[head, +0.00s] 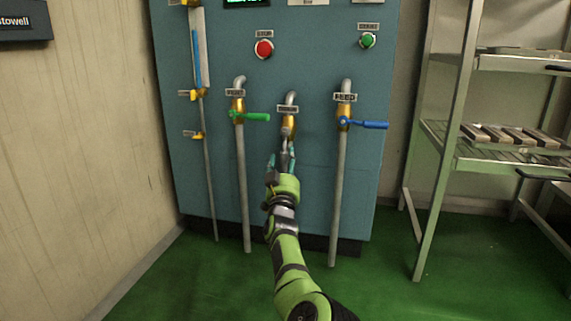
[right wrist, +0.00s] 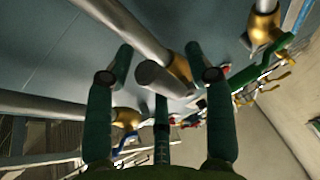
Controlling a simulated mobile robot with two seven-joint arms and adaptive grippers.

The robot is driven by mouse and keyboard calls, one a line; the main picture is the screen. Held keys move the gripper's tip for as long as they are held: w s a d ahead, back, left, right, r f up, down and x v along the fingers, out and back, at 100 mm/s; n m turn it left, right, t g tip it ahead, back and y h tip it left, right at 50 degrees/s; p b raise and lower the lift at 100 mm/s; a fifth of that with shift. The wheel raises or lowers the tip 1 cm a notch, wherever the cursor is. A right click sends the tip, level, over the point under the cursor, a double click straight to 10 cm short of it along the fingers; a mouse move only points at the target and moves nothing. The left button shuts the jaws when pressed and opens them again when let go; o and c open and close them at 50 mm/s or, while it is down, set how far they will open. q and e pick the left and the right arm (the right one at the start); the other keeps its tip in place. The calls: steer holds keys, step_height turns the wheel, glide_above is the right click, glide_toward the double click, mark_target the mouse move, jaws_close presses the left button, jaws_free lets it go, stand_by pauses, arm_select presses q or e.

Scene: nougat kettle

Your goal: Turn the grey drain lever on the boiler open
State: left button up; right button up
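The boiler (head: 313,190) is a tall blue-teal cabinet in the head view. Its middle brass valve (head: 290,121) carries a short grey lever (head: 287,133) that points out toward me. My right gripper (head: 281,159) is just below and in front of this lever, fingers pointing up at it. In the right wrist view, the lever's blunt grey end (right wrist: 153,75) shows between the spread green fingers, with brass (right wrist: 180,68) behind it. The fingers look open and not closed on the lever; whether one touches it I cannot tell. My left gripper is not in view.
A green-levered valve (head: 250,116) is left of the middle valve and a blue-levered one (head: 362,124) is right, each with a vertical pipe. Red (head: 264,49) and green (head: 367,41) buttons sit above. A metal shelf rack (head: 429,165) stands at right. The green floor in front is clear.

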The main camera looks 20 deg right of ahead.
step_height(320, 180, up, 9)
steer(key=shift+a+r, duration=0.1)
steer(key=shift+r, duration=0.4)
stand_by(0.3)
